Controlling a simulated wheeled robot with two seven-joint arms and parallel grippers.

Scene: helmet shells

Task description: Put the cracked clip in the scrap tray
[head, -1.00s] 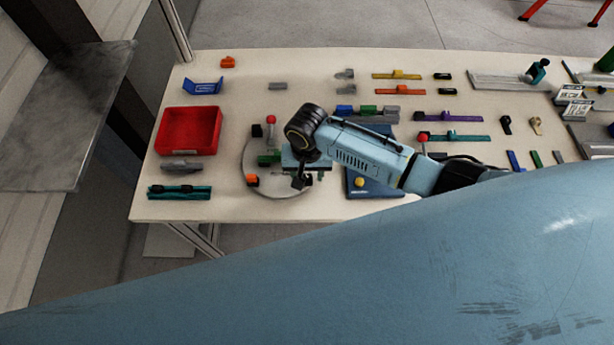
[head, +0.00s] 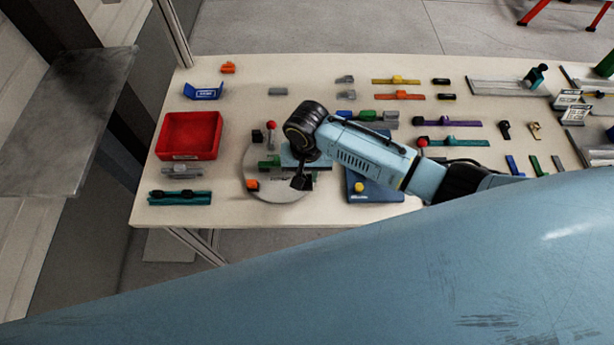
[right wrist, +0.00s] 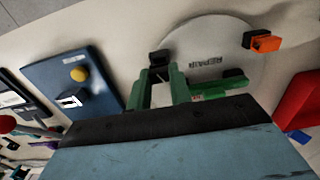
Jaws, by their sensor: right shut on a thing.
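My right gripper (head: 302,184) is low over a pale round disc (head: 275,195) on the table. In the right wrist view, a small dark piece (right wrist: 160,60) sits between the tips of two green prongs, and the gripper is shut on it. No crack shows, so I cannot tell if it is the cracked clip. A green block (head: 267,162) lies beside the gripper on the disc. The red tray (head: 190,136), probably the scrap tray, stands to the left. It looks empty, and its label is too small to read. My left gripper is not in view.
An orange clip (head: 252,185) is on the disc's left edge, and a red knob (head: 271,126) is behind. A blue board (head: 372,188) lies to the right. Grey (head: 183,170) and teal (head: 180,197) parts lie in front of the tray. The disc reads REPAIR.

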